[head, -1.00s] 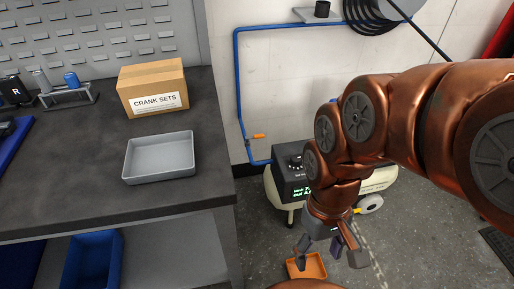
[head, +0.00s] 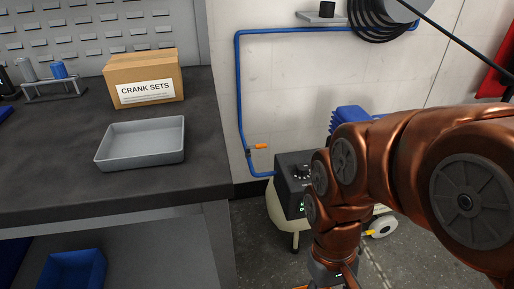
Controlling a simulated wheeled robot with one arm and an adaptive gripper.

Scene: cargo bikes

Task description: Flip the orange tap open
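The orange tap (head: 261,146) is a small lever on the blue air pipe (head: 240,95) that runs down the wall behind the compressor. The lever points sideways to the right, across the upright pipe. My gripper hangs below my copper arm at the bottom edge of the head view. Only its upper body shows; its fingers are cut off by the frame. It is low, in front of and to the right of the tap, well apart from it.
The compressor (head: 293,180) stands under the tap, partly behind my arm. The dark workbench (head: 60,180) on the left holds a grey tray (head: 140,145) and a crank sets box (head: 144,78). Bare wall (head: 295,95) lies right of the pipe.

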